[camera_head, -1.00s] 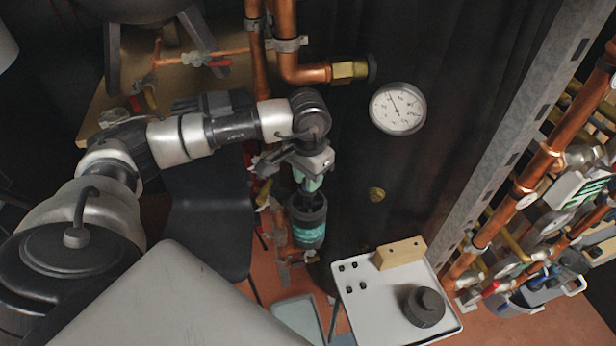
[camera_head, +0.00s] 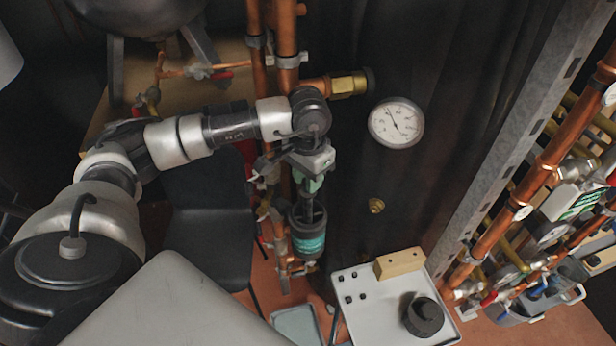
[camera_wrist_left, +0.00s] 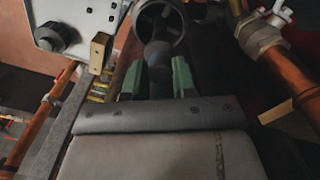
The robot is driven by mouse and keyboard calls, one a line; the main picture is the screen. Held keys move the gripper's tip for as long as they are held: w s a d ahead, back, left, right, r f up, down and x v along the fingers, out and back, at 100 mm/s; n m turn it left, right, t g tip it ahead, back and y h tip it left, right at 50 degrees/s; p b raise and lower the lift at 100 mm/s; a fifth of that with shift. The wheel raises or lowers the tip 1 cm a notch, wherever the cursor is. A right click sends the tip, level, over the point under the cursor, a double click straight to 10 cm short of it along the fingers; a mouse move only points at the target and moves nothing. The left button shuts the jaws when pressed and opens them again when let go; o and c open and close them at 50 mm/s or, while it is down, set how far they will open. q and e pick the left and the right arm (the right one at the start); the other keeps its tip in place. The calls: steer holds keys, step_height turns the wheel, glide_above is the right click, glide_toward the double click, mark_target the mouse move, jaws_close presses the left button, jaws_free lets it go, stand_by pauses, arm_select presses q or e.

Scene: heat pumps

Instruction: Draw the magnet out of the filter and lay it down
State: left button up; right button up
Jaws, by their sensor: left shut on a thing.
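The filter (camera_head: 308,240) is a dark cylinder with a teal band, upright on the copper pipework in the middle of the head view. Its round open top (camera_wrist_left: 172,14) shows in the left wrist view. My left gripper (camera_head: 309,184) is above the filter, its green fingertips shut on the magnet (camera_head: 307,207), a dark rod. In the left wrist view the magnet (camera_wrist_left: 158,55) is between the fingertips and runs toward the filter's opening. Its lower end is hidden, so I cannot tell how deep it sits. My right gripper is not in view.
A light grey tray (camera_head: 365,318) stands to the lower right, with a wooden block (camera_head: 400,263), a dark round knob-like piece (camera_head: 423,316) and several small black pieces on it. Part of its surface is bare. A dial gauge (camera_head: 396,122) and copper pipes (camera_head: 287,30) are close by.

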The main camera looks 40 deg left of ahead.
arm_select(q)
steer(key=shift+r, duration=0.1)
steer(key=shift+r+p, duration=1.3)
steer(key=shift+r, duration=1.45)
steer(key=shift+f, duration=0.1)
